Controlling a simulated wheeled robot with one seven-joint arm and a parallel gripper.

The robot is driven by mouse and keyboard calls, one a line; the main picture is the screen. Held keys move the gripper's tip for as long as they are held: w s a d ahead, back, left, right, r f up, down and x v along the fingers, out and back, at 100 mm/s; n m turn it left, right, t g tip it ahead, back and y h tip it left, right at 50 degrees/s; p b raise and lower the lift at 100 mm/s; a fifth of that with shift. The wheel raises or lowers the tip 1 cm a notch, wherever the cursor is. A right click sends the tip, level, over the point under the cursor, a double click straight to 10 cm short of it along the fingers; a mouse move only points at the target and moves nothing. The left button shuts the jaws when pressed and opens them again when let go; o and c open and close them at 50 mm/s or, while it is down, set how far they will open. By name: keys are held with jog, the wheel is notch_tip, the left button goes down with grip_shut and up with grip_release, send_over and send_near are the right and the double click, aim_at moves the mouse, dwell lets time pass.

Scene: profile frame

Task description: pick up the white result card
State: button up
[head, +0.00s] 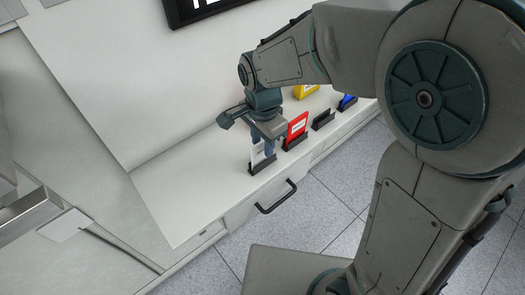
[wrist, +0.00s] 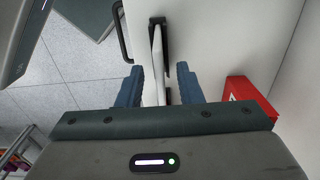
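The white result card (head: 257,156) stands upright in a black holder (head: 262,168) near the front edge of the white counter. My gripper (head: 263,145) is at the card from above, partly hiding it in the head view. In the wrist view, the card (wrist: 158,62) shows edge-on as a thin white strip, with its black holder (wrist: 158,22) beyond. My gripper (wrist: 159,78) is open there, one blue finger on each side of the card. A gap shows between the card and each finger.
A red card (head: 297,125) in its holder stands close to the right; it also shows in the wrist view (wrist: 250,98). Beyond are an empty-looking black holder (head: 323,120), a blue card (head: 347,102) and a yellow item (head: 306,91). A drawer handle (head: 276,197) juts out below. The counter's left is clear.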

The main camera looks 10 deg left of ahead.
grip_shut()
jog(key=shift+r, duration=0.15)
jog(key=shift+r, duration=0.25)
jog(key=r, duration=0.3)
jog(key=shift+w+d+r+b, duration=0.1)
jog(key=shift+d+r+b, duration=0.1)
jog(key=shift+r+b, duration=0.2)
jog(key=w+d+r, duration=0.1)
jog(key=d+r, duration=0.2)
jog(key=d, duration=0.2)
jog(key=w+d+r+b, duration=0.1)
jog(key=w+d+r, duration=0.1)
jog(key=d, duration=0.4)
jog(key=shift+r, duration=0.75)
jog(key=shift+a, duration=0.1)
